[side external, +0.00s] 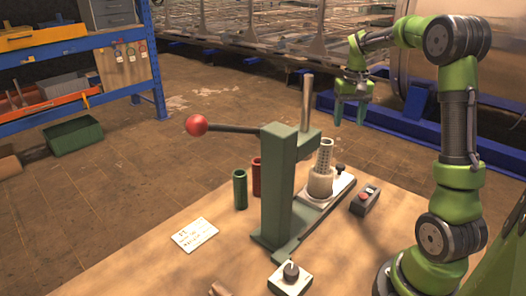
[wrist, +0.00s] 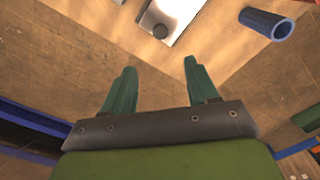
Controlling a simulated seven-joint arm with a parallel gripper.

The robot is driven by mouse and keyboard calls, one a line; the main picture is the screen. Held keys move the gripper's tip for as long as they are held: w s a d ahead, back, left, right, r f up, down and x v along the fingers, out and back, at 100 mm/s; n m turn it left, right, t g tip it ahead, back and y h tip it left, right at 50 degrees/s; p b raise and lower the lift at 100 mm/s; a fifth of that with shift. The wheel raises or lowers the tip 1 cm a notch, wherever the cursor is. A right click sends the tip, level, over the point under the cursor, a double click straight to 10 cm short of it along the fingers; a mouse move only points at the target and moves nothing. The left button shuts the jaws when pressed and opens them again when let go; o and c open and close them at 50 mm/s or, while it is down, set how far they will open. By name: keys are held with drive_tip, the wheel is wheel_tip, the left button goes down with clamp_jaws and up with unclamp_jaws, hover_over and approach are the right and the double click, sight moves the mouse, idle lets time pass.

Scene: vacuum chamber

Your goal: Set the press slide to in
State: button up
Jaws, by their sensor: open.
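The green arbor press (side external: 283,190) stands on the table, with a lever ending in a red ball (side external: 196,125). Its pale slide plate (side external: 345,184) extends from the press base toward the back right. A pale cup with a perforated metal tube (side external: 324,158) stands on it, and a black knob (side external: 340,168) is at its far end. In the wrist view the slide's end (wrist: 178,8) and knob (wrist: 160,31) show at the top, beyond the fingertips. My gripper (side external: 350,111) is open and empty, above and behind the slide, apart from it; its teal fingers (wrist: 160,68) show in the wrist view.
A green tube (side external: 240,189) and a red tube (side external: 257,176) stand left of the press. A blue tube (wrist: 266,23) shows in the wrist view. A button box (side external: 364,200) sits right of the slide; a knob box (side external: 290,278) and a card (side external: 194,234) lie nearer.

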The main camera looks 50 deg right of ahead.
sight(341, 165)
wheel_tip(341, 165, down, 16)
drive_tip(key=shift+r, duration=0.25)
clamp_jaws()
idle(0.4)
